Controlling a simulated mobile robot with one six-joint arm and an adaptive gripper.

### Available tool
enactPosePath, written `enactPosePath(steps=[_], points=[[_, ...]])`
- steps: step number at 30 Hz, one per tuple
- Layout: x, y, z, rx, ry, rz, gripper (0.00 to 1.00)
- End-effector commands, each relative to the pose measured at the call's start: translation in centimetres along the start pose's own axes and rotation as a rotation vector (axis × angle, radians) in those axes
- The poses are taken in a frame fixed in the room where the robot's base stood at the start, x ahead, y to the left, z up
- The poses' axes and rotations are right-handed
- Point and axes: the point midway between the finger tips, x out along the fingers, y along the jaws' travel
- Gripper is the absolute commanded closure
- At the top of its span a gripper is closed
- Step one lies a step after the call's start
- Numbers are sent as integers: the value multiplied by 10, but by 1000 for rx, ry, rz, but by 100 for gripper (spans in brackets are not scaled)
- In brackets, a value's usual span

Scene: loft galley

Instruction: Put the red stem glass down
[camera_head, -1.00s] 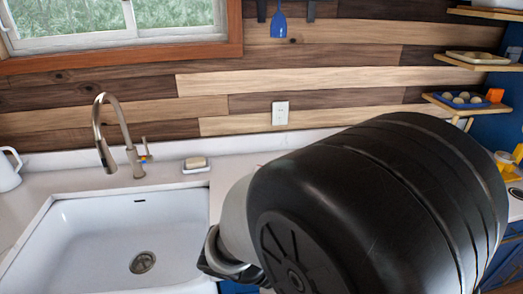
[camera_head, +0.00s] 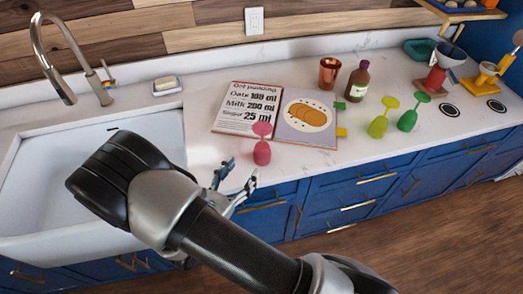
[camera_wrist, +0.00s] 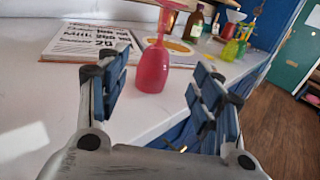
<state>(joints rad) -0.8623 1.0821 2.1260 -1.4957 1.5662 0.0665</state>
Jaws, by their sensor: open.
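The red stem glass (camera_head: 262,152) stands upside down on the white counter near its front edge, bowl down and foot up. In the wrist view the red stem glass (camera_wrist: 152,72) is ahead of my gripper (camera_wrist: 160,88), roughly between the lines of its two fingers. My gripper (camera_head: 238,178) is open and empty. In the head view it is at the counter's front edge, just left and in front of the glass, apart from it.
An open recipe book (camera_head: 270,112) lies behind the glass. A copper cup (camera_head: 329,73), a brown bottle (camera_head: 357,82), a yellow-green glass (camera_head: 378,126) and a green glass (camera_head: 407,120) stand to the right. The sink (camera_head: 40,165) is left. Counter right of the glass is clear.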

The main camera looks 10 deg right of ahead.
Motion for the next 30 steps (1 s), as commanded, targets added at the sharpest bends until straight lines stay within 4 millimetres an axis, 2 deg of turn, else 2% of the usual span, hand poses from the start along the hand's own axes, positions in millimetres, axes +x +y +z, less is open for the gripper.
enactPosePath(steps=[3,9,17,25,30], points=[[29,-2,-1,0,0,-8,40],[63,-1,0,1,0,-5,40],[81,0,2,2,0,-4,40],[119,1,8,0,1,-5,40],[126,2,9,0,0,-1,40]])
